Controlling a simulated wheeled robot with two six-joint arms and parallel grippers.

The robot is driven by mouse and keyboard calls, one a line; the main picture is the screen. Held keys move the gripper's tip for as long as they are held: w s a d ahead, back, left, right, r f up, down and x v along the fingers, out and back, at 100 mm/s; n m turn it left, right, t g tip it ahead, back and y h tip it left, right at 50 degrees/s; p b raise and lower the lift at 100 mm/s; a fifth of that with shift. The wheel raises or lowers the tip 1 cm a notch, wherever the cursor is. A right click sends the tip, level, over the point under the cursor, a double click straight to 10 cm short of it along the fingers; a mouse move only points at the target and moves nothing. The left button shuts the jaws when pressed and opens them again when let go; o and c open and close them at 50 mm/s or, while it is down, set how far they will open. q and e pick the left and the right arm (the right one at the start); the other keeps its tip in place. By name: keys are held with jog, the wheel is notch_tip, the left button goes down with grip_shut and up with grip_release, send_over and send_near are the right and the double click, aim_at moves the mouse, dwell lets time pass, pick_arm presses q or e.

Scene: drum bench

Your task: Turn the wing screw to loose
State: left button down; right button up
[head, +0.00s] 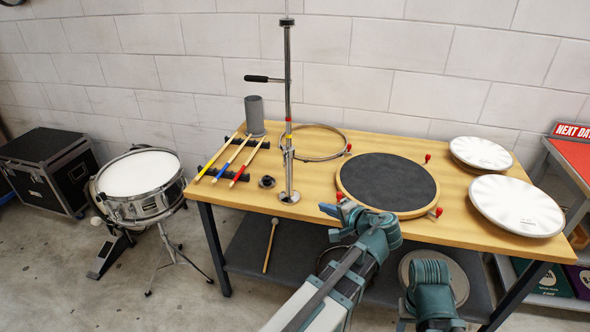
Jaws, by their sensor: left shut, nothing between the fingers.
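A dark round practice pad (388,183) with a wooden rim lies on the bench. Small red-ended screws sit around its rim, at the back left (348,147), the back right (427,158) and the front right (438,212). Another red end (340,196) shows at the front left, just behind my left gripper. I cannot tell which one is the wing screw, or how tight any is. My left gripper (329,208) is shut and empty at the pad's front-left edge. I cannot tell whether it touches the screw. My right gripper is out of view.
A chrome stand (289,120) with a black handle rises left of the pad. Colored sticks (230,158), a grey cup (254,115) and a metal hoop (345,141) are on the bench (300,208). White drumheads (515,205) lie at the right. A snare drum (140,175) stands left.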

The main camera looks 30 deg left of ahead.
aim_at(286, 157)
pick_arm(q)
jog(key=w+a+r+m+t+y+b, duration=0.2)
jog(key=w+a+r+t+y, duration=0.15)
jog(key=w+r, duration=0.2)
jog(key=w+a, duration=0.3)
jog(key=a, duration=0.8)
jog(key=shift+w+a+r, duration=0.35)
jog(key=shift+a+r, duration=0.05)
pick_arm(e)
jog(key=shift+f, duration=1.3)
pick_arm(q)
jog(key=shift+r, duration=0.1)
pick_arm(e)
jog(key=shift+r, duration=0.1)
pick_arm(q)
jog(key=shift+a+r+n+g+p, duration=0.1)
jog(key=shift+n+g+p, duration=0.2)
jog(key=shift+p, duration=0.55)
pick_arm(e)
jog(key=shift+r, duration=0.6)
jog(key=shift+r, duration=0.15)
